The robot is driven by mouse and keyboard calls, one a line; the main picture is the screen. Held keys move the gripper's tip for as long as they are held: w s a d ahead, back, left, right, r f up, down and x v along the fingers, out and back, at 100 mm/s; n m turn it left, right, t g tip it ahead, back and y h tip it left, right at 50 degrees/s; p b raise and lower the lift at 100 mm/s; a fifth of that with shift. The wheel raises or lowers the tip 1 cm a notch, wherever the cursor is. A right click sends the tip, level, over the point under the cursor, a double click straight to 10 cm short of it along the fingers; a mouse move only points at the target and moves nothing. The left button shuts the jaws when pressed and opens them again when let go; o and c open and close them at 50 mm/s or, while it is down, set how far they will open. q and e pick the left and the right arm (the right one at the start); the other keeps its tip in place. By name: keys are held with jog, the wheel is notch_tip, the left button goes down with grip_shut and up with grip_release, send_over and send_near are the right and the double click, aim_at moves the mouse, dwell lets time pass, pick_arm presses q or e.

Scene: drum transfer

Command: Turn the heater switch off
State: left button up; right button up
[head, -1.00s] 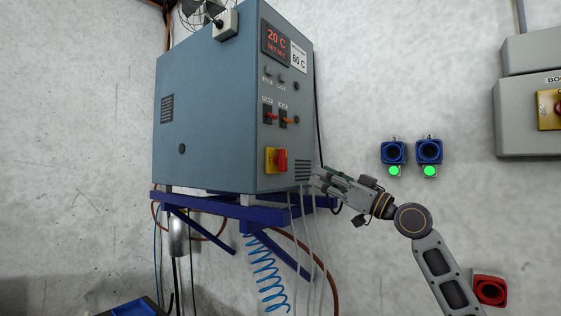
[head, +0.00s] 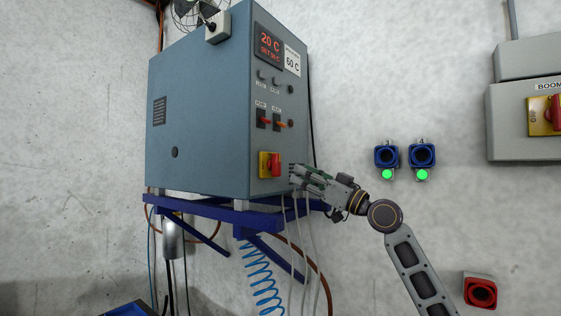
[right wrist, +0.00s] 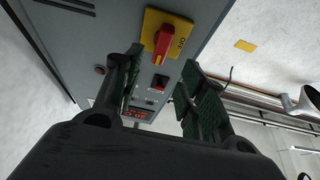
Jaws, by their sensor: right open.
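The blue-grey heater cabinet (head: 200,110) stands on a blue bracket. Its front panel has two small toggle switches, a red one (head: 262,118) and an orange one (head: 278,121), under labels too small to read. Below them is a red rotary knob on a yellow plate (head: 264,165). My right gripper (head: 296,174) is open and empty, just right of the knob and close to the panel. In the right wrist view, the red knob (right wrist: 162,48) lies beyond the open fingers (right wrist: 160,75), beside the word OFF. The red toggles there (right wrist: 133,113) are partly hidden. My left gripper is out of view.
A display (head: 269,45) reads 20 C, beside a 60 C label (head: 293,61). Two blue sockets (head: 386,156) with green lights are on the wall to the right. A grey box (head: 520,120) is at far right. Cables and a blue coiled hose (head: 262,280) hang below.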

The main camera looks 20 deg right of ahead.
aim_at(280, 163)
jog(key=p+x, duration=0.2)
jog(key=x, duration=0.5)
jog(key=shift+r, duration=0.2)
jog(key=shift+p+x, duration=0.65)
jog(key=shift+x, duration=0.45)
jog(key=shift+f, duration=0.1)
jog(key=c, duration=0.8)
